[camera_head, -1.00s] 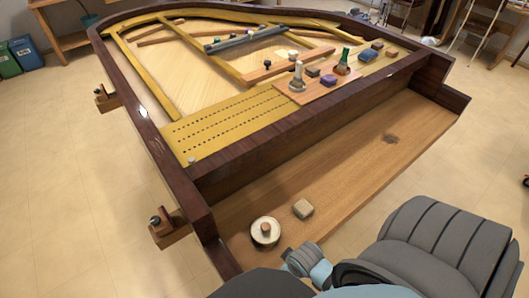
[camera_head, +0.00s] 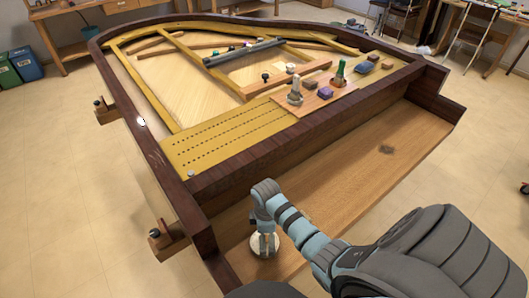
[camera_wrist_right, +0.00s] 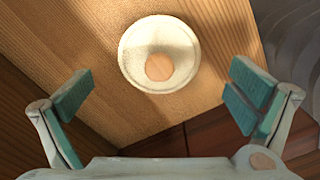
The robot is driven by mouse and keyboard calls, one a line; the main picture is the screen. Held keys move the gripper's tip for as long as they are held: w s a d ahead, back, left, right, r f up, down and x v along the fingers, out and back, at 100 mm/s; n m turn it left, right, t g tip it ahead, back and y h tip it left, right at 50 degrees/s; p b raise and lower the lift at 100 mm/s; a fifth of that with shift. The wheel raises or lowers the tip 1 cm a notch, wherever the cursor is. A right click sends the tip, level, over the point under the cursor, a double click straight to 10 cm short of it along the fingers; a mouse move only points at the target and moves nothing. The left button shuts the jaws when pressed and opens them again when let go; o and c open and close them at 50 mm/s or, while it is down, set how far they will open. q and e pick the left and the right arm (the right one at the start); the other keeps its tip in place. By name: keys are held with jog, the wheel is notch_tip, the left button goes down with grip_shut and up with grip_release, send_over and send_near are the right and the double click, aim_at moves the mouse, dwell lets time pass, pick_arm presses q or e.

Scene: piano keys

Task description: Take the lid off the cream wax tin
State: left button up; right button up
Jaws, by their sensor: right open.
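The cream wax tin (camera_head: 256,247) is a low, round, pale tin on the wooden key bed near its left end, partly covered by my right gripper in the head view. In the right wrist view the tin (camera_wrist_right: 135,52) shows from above, with its cream lid and a round wooden knob (camera_wrist_right: 159,67) on top. My right gripper (camera_wrist_right: 160,95) is open and empty, its two teal-padded fingers well apart. The tin lies beyond and between the fingertips, and no finger touches it in that view. In the head view my right gripper (camera_head: 264,232) points down over the tin. My left gripper is not in view.
The key bed (camera_head: 350,185) is clear to the right. The dark piano rim (camera_head: 205,235) stands close to the tin's left. A tool board (camera_head: 300,103) with bottles and blocks lies behind.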

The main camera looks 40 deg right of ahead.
aim_at(255, 239)
notch_tip(255, 239, down, 4)
jog(key=shift+r+b, duration=0.1)
jog(key=shift+b, duration=0.35)
jog(key=shift+r, duration=0.1)
jog(key=shift+c, duration=0.4)
jog(key=c, duration=1)
jog(key=shift+s+r, duration=0.1)
jog(key=shift+s, duration=0.1)
jog(key=c, duration=0.5)
jog(key=shift+o, duration=0.2)
